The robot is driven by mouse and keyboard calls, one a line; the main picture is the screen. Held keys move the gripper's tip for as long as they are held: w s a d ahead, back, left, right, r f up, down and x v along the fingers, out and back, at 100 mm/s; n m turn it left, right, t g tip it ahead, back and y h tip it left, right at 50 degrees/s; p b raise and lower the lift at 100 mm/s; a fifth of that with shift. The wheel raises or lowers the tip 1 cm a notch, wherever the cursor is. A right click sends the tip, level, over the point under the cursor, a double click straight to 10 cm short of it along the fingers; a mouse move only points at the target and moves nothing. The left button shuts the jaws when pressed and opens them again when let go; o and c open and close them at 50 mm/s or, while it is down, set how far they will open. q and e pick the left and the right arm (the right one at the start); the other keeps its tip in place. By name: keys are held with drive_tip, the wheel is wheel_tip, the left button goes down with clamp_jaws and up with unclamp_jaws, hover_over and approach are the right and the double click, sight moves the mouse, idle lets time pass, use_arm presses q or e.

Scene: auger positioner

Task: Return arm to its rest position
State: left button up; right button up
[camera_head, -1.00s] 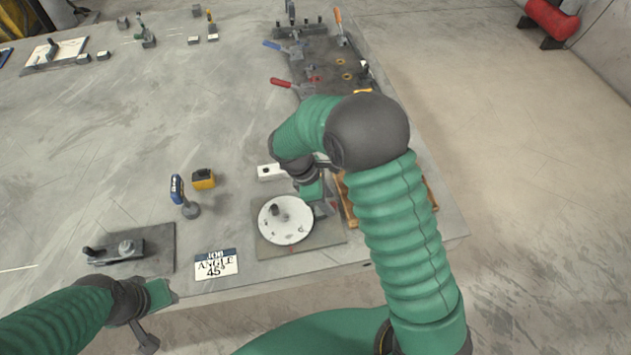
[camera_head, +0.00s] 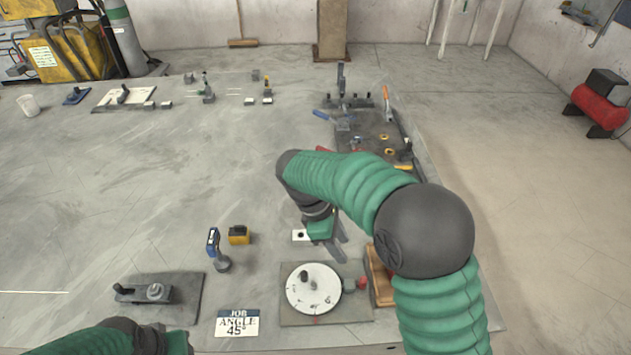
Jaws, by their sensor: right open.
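My right arm comes in from the lower right and bends over the table. Its gripper (camera_head: 338,246) is open and empty, pointing down above the table just behind the round white dial (camera_head: 312,290). The dial sits on a grey square plate (camera_head: 290,318) and carries a dark knob.
A job card (camera_head: 237,323) reads 45°. A drill (camera_head: 217,250), a yellow battery (camera_head: 239,235) and a clamp plate (camera_head: 165,296) lie to the left. A wooden tray (camera_head: 379,278) is partly hidden by my right arm. A fixture plate (camera_head: 372,135) stands behind. The table's left middle is clear.

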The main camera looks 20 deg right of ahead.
drive_tip(key=s+f+m+t+y, duration=0.4)
drive_tip(key=s+f+m, duration=0.1)
drive_tip(key=s+m, duration=0.7)
drive_tip(key=shift+s+d+m+t, duration=0.2)
drive_tip(key=shift+s+m+t, duration=0.1)
drive_tip(key=shift+m, duration=0.2)
drive_tip(key=shift+s, duration=0.1)
drive_tip(key=shift+d, duration=0.1)
